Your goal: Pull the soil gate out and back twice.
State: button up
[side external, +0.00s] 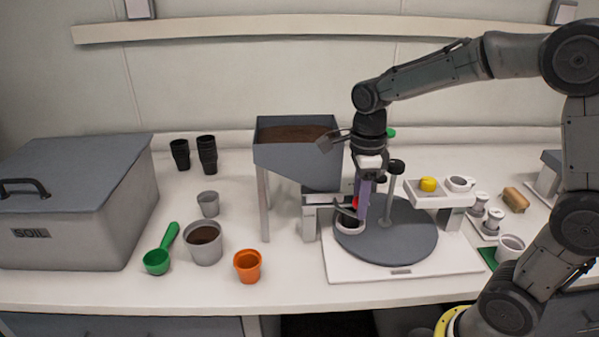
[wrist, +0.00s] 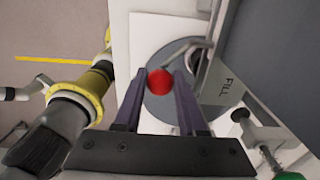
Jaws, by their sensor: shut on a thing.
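The soil gate's red knob (wrist: 160,81) sits between the two fingers of my gripper (wrist: 161,84) in the wrist view. My gripper is shut on this knob. In the side view my gripper (side external: 361,208) points down at the right of the hopper, and only a sliver of the red knob (side external: 355,202) shows beside the fingers. The grey hopper (side external: 297,164) holds dark soil and stands on legs. The gate's plate under the hopper is mostly hidden, so how far out it is cannot be told.
A dark grey turntable (side external: 405,243) on a white base lies below my gripper, with a white ring-like cup (side external: 349,228) near its left edge. A post (side external: 389,195) rises from it. A tray with a yellow item (side external: 428,184) stands right. Pots and a green scoop (side external: 157,261) lie left.

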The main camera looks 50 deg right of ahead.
jog(key=s+d, duration=0.3)
jog(key=shift+s+d, duration=0.35)
dwell(0.4)
dwell(0.4)
jog(key=shift+w+a+r, duration=0.1)
jog(key=shift+w+a, duration=1.7)
jog(key=shift+w, duration=0.1)
jog(key=shift+s+d, duration=1.8)
jog(key=shift+d, duration=0.1)
